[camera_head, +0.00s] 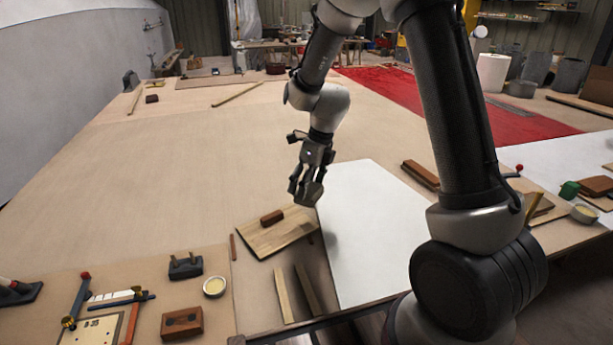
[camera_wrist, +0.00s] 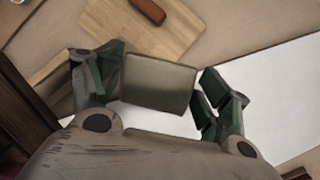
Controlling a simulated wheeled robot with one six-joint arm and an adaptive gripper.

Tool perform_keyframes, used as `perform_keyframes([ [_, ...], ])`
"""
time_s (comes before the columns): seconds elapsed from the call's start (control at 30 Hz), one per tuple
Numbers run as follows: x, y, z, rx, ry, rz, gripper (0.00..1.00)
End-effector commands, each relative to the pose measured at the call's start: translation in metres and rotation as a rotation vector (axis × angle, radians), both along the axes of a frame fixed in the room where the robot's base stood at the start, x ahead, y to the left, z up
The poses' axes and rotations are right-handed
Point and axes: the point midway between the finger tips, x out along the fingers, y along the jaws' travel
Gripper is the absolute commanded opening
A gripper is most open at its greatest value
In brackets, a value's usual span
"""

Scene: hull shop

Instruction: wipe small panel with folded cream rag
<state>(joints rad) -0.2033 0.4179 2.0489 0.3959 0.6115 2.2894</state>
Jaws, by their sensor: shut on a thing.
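My gripper (camera_head: 307,190) points down at the middle of the table, above the edge between a white panel (camera_head: 365,215) and a light wooden board (camera_head: 272,240). In the wrist view my gripper (camera_wrist: 158,90) is shut on the folded cream rag (camera_wrist: 158,84), a greyish-cream flat square between the fingers. The rag is hard to make out in the head view. The white panel (camera_wrist: 285,75) lies right of and below the rag in the wrist view. I cannot tell whether the rag touches it. The wooden board (camera_wrist: 165,42) is at the top.
A brown block (camera_head: 271,217) lies on the wooden board. Wood strips (camera_head: 283,295) lie in front of it. A brown block (camera_head: 182,323), a small cup (camera_head: 214,287) and tools stand front left. Brown blocks (camera_head: 421,175) lie right of the white panel. The table's left middle is clear.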

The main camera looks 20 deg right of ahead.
Motion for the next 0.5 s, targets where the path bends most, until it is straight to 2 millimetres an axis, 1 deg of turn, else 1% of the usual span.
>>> perform_keyframes([
  [0.1, -0.0001, -0.0004, -0.0094, -0.001, 0.001, 0.000, 0.39],
  [0.2, -0.0003, -0.0004, -0.0130, -0.001, 0.001, 0.000, 0.39],
  [0.5, -0.0001, -0.0004, -0.0136, -0.001, -0.001, 0.000, 0.39],
])
